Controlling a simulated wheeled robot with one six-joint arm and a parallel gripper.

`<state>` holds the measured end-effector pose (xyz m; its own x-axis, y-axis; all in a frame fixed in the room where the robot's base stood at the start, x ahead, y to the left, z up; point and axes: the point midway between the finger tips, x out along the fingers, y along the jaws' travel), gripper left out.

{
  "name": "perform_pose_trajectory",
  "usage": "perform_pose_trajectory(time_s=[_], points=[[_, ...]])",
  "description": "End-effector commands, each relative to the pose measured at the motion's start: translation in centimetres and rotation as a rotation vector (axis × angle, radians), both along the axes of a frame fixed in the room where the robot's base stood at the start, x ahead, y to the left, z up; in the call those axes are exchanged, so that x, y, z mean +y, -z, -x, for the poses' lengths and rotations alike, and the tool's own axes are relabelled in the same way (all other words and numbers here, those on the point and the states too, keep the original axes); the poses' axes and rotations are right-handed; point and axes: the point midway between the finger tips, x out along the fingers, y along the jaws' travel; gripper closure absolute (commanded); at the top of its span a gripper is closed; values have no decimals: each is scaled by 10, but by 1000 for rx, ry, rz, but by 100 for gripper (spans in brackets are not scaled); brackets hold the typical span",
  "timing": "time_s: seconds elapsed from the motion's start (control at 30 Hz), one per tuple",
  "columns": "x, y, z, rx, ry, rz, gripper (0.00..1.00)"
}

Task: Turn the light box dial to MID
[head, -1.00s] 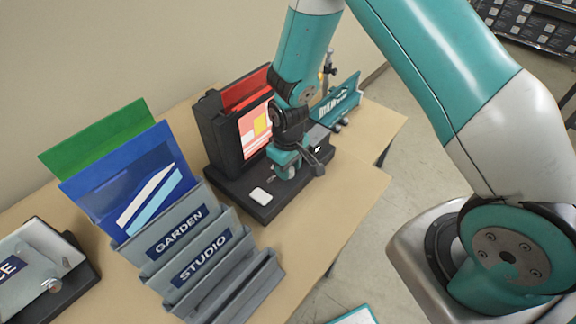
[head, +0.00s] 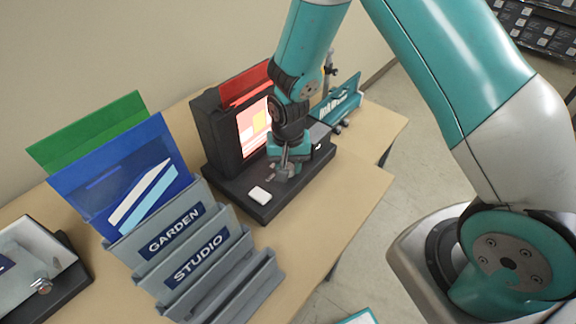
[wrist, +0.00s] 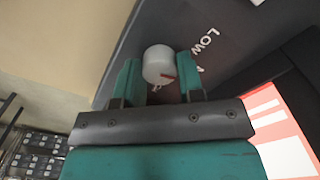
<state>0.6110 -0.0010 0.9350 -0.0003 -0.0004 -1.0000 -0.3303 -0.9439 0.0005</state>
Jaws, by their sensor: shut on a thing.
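The light box (head: 216,140) is a black unit with a lit panel of red, white and yellow and a dark base in front. My gripper (wrist: 158,80) is shut on the dial, one teal finger on each side. In the head view my gripper (head: 285,171) points down over the base, and the dial is mostly hidden there.
A white button or pad (head: 260,194) is on the base's front left. A grey rack (head: 205,250) with GARDEN and STUDIO labels stands left, with blue (head: 120,180) and green (head: 90,130) panels behind. A teal sign holder (head: 338,104) stands right. Bare tabletop (head: 345,205) lies in front.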

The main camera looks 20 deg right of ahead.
Motion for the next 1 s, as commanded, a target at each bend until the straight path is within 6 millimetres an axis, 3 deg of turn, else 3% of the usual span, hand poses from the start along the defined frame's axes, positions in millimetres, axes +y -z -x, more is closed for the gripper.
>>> perform_pose_trajectory(time_s=[0.4, 1.0], points=[[1, 0, 0, 0, 206, -2, 88], [1, -1, 0, 0, 239, -3, 88]])
